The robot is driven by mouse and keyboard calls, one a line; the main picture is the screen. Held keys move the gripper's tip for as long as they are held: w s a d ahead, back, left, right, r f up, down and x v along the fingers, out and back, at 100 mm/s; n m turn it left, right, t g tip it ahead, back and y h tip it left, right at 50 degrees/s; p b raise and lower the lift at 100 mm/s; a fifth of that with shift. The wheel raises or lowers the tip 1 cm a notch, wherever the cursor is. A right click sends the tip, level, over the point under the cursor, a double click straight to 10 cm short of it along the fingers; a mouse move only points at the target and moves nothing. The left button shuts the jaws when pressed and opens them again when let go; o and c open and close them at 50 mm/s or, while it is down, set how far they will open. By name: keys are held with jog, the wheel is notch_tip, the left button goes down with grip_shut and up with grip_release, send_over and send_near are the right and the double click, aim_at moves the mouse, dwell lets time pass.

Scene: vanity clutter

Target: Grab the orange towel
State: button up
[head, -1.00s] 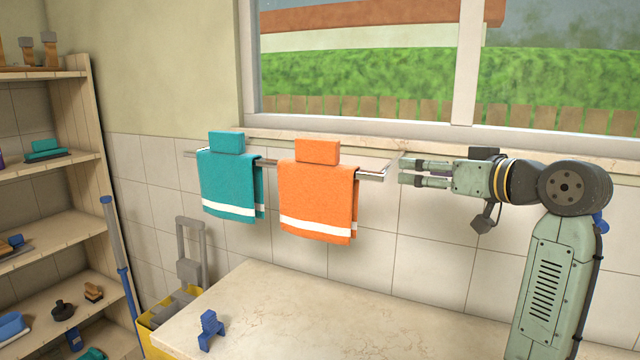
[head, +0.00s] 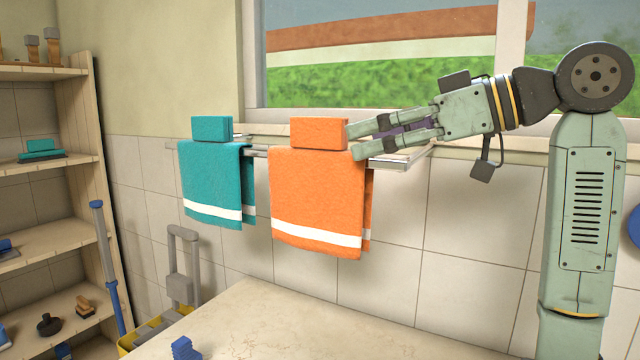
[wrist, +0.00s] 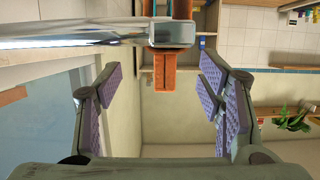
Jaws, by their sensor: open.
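The orange towel (head: 312,195) hangs over a metal wall rail, with a white stripe near its lower edge and a block-like orange top (head: 318,134) above the rail. My gripper (head: 358,142) is open at the towel's upper right, its fingertips close to the orange top and the rail. I cannot tell whether they touch. In the wrist view, the orange towel (wrist: 163,78) shows narrow, end-on, beyond the rail's end. The spread purple-padded fingers of my gripper (wrist: 162,78) stand either side of it, with nothing held.
The metal rail (head: 388,164) sticks out to the towel's right, and its end crosses the top of the wrist view (wrist: 90,32). A teal towel (head: 212,185) hangs to the left. A pale counter (head: 260,320) lies below and a shelf unit (head: 50,235) stands left.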

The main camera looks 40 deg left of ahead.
aim_at(345, 145)
jog(key=shift+x, duration=1.05)
jog(key=x, duration=0.2)
jog(key=p+x, duration=0.1)
jog(key=x, duration=0.1)
jog(key=shift+s, duration=0.3)
jog(key=shift+s+a+f, duration=0.1)
jog(key=shift+a+f, duration=0.05)
jog(key=shift+a, duration=0.3)
jog(key=shift+c, duration=0.2)
grip_shut()
